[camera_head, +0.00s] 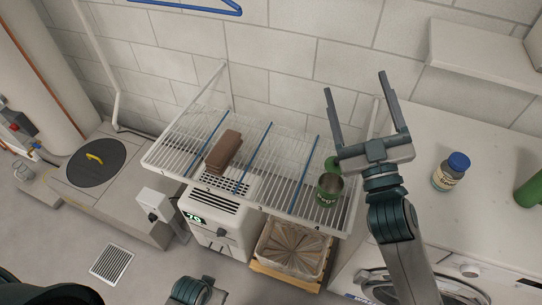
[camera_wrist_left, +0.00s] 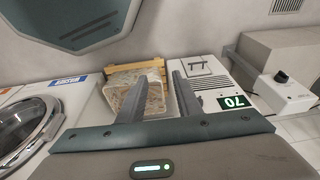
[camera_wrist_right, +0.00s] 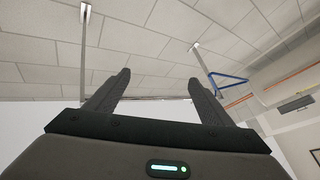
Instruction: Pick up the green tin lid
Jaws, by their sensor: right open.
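A green tin (camera_head: 328,194) stands open-topped on the white wire rack, near its right end. A small green disc, apparently the tin lid (camera_head: 331,164), shows just behind the tin, partly hidden by my right gripper. My right gripper (camera_head: 356,82) is open and empty, its fingers pointing up toward the wall, above and away from the lid. In the right wrist view the gripper (camera_wrist_right: 158,76) has nothing between its fingers, and no lid is visible there. My left gripper (camera_wrist_left: 157,78) is open and empty in the left wrist view.
The wire rack (camera_head: 185,148) carries a brown block (camera_head: 223,151). To the right, a jar with a blue cap (camera_head: 451,172) and another green object (camera_head: 530,192) stand on a white top.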

